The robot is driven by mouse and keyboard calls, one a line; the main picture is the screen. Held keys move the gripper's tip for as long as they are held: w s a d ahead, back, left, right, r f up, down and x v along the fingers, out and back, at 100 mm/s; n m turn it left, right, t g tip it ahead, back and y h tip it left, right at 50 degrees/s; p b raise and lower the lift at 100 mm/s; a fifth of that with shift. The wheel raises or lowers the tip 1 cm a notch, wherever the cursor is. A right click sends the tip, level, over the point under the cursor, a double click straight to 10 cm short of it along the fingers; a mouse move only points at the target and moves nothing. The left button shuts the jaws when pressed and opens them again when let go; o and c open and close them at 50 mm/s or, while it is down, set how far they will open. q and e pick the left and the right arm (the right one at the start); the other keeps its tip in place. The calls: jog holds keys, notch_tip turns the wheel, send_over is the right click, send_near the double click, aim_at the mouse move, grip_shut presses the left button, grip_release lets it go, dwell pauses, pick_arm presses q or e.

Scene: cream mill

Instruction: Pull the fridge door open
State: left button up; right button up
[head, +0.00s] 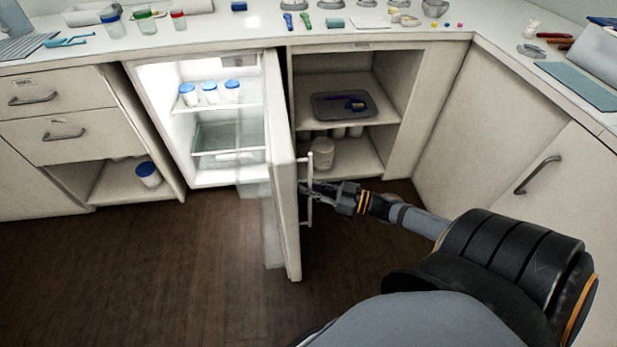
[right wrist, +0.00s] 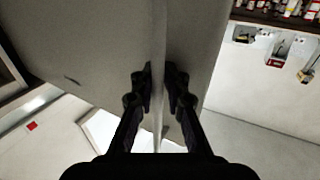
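The fridge (head: 210,130) under the counter stands open, its lit inside showing shelves and several blue-lidded jars. Its white door (head: 285,165) is swung out toward me, seen nearly edge-on, with door racks on its inner side. The upright bar handle (head: 308,214) is on the door's outer face, to the right. My right gripper (head: 309,189) reaches in from the right and is shut on the handle. In the right wrist view the handle (right wrist: 158,60) runs between the two dark fingers (right wrist: 159,92). My left gripper is not in view.
Right of the door is an open cupboard with a grey tray (head: 342,105) and a white tub (head: 322,152). Drawers (head: 55,112) stand left of the fridge. The dark wooden floor (head: 170,270) before the fridge is clear.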

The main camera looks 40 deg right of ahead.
jog(key=o, duration=0.4)
jog(key=shift+s, duration=0.15)
jog(key=v, duration=0.7)
jog(key=shift+s+d, duration=0.15)
jog(key=shift+d, duration=0.05)
